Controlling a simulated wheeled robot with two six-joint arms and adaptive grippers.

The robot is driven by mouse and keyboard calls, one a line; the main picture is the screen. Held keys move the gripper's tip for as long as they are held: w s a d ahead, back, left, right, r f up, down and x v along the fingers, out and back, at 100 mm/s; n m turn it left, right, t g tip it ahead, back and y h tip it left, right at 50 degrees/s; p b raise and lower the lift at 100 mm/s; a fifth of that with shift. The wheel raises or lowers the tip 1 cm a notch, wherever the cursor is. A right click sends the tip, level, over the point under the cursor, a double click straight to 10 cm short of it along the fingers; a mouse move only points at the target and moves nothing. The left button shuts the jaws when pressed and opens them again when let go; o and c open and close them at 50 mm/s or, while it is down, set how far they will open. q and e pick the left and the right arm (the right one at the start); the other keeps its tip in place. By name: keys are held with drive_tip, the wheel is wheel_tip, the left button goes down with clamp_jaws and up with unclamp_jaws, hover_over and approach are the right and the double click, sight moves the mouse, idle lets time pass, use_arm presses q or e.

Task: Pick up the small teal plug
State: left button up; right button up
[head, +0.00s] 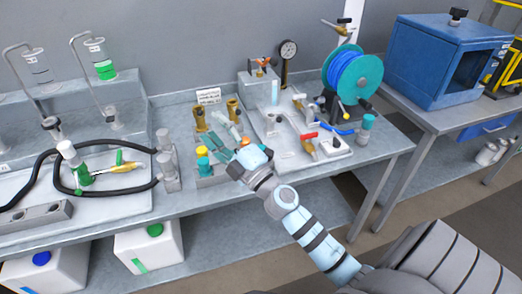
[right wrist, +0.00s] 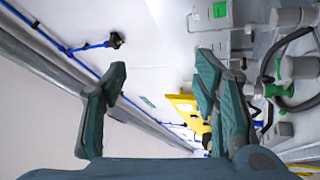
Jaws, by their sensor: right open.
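A small teal plug (head: 203,167) stands in a low grey block near the front edge of the bench, just in front of a yellow-capped piece (head: 201,151). My right gripper (head: 217,147) reaches in from the right, its dark teal fingers above and just right of the plug. I cannot tell its exact height over the block. In the right wrist view the gripper (right wrist: 160,78) has its fingers wide apart with nothing between them. The plug cannot be made out in that view. My left gripper is not in view.
Brass fittings (head: 232,110) stand behind the block. A grey fixture plate with a red-handled valve (head: 308,135) lies to the right, near a blue hose reel (head: 352,78). A teal-capped cylinder (head: 367,123) is farther right. A black hose (head: 60,190) loops at left.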

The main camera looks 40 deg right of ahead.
drive_tip(key=w+a+n+g+y, duration=0.4)
drive_tip(key=a+n+g+y, duration=0.45)
drive_tip(key=n, duration=0.85)
drive_tip(key=w+d+f+n+g+h, duration=0.1)
drive_tip(key=d+f+g+h, duration=0.6)
drive_tip(key=d, duration=0.5)
drive_tip(key=s+d+r+m+g+h, duration=0.1)
drive_tip(key=s+d+h, duration=0.15)
drive_tip(key=d, duration=0.25)
drive_tip(key=s+d+m+g+h, duration=0.1)
drive_tip(key=s+d+h, duration=0.15)
drive_tip(key=d, duration=0.35)
drive_tip(key=shift+m+h, duration=0.3)
drive_tip(key=shift+h, duration=0.15)
drive_tip(key=b+x, duration=0.1)
drive_tip(key=x, duration=0.3)
drive_tip(key=b+x, duration=0.2)
drive_tip(key=x, duration=0.2)
drive_tip(key=d+b+x, duration=0.1)
drive_tip(key=x, duration=0.4)
drive_tip(key=shift+s+f+b, duration=0.1)
drive_tip(key=shift+s+b, duration=0.25)
drive_tip(key=shift+w+f, duration=0.25)
drive_tip(key=shift+f, duration=0.1)
drive_tip(key=c, duration=1.2)
